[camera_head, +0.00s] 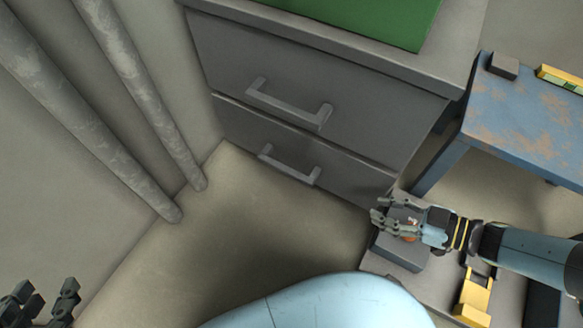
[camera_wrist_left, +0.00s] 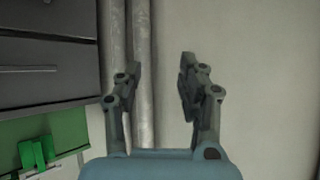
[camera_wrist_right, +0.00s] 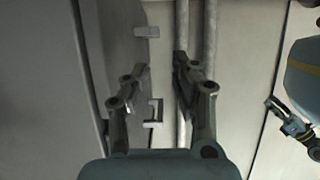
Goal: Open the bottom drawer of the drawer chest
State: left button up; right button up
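The grey drawer chest (camera_head: 325,65) stands at the top centre of the head view. Its top drawer has a bar handle (camera_head: 290,105). The bottom drawer (camera_head: 340,175) looks shut flush and has its own bar handle (camera_head: 288,167). My left gripper (camera_head: 43,298) is at the lower left, far from the chest, open and empty; its fingers (camera_wrist_left: 160,75) are apart in the left wrist view. My right gripper (camera_head: 378,216) is beside the chest's lower right corner, right of the bottom handle. Its fingers (camera_wrist_right: 160,75) are apart and empty in the right wrist view.
Two grey pipes (camera_head: 150,95) run along the wall at the left. A blue worn table (camera_head: 525,120) stands right of the chest. A grey block (camera_head: 400,252) lies below my right gripper, with a yellow piece (camera_head: 474,298) nearby. Floor before the drawers is clear.

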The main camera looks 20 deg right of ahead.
notch_tip(320, 180, down, 3)
jog(key=b, duration=0.2)
pick_arm(q)
jog(key=s+f+b, duration=0.1)
jog(key=s+f, duration=0.3)
jog(key=f, duration=0.1)
pick_arm(e)
send_near(286, 169)
jog(key=b+x, duration=0.1)
jog(key=x, duration=0.3)
jog(key=shift+w, duration=0.15)
jog(key=shift+b+x, duration=0.65)
jog(key=shift+x, duration=0.5)
jog(key=shift+b+x, duration=0.6)
jog(key=shift+x, duration=0.6)
pick_arm(q)
jog(key=w+d+r+m+t+h, duration=0.1)
jog(key=w+r+t, duration=0.4)
jog(key=r, duration=0.6)
jog(key=w+d+r+m+t+h, duration=0.1)
jog(key=w+r+t+h, duration=0.1)
jog(key=w+r+t, duration=0.4)
jog(key=shift+w+d+r+m+t, duration=0.15)
jog(key=shift+d+r+m+t, duration=0.2)
jog(key=shift+r, duration=2.4)
pick_arm(e)
jog(key=shift+w+a+f, duration=0.1)
grip_shut()
